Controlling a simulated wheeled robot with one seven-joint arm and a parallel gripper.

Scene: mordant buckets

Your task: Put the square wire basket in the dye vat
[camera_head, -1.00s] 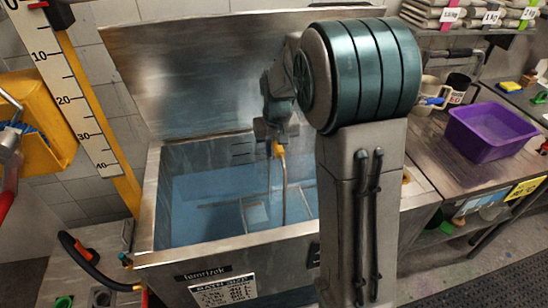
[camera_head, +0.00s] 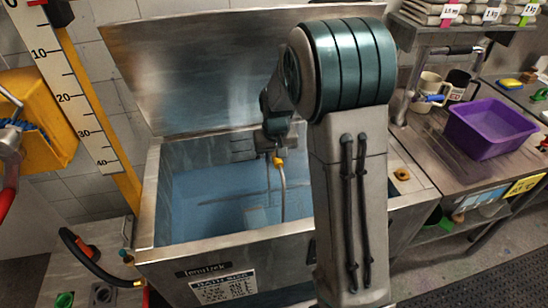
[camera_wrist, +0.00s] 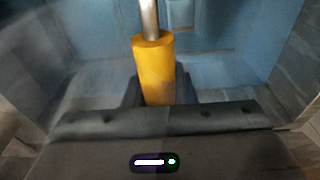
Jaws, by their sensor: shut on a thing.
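My gripper (camera_head: 277,158) is over the open dye vat (camera_head: 225,248) and shut on a yellow grip (camera_wrist: 153,65). A metal rod (camera_head: 283,195) runs down from this grip into the vat, and its top end also shows in the wrist view (camera_wrist: 150,18). The rod appears to be the handle of the square wire basket. The basket's body is mostly lost in the blue bath; only a faint pale patch (camera_head: 256,216) shows near the rod's foot. I cannot tell whether it touches the bottom.
The vat's raised steel lid (camera_head: 210,70) leans back against the tiled wall. A ruled post (camera_head: 75,90) and a yellow box (camera_head: 35,120) stand left. A purple tub (camera_head: 490,128) and mugs (camera_head: 430,92) sit on the right-hand bench.

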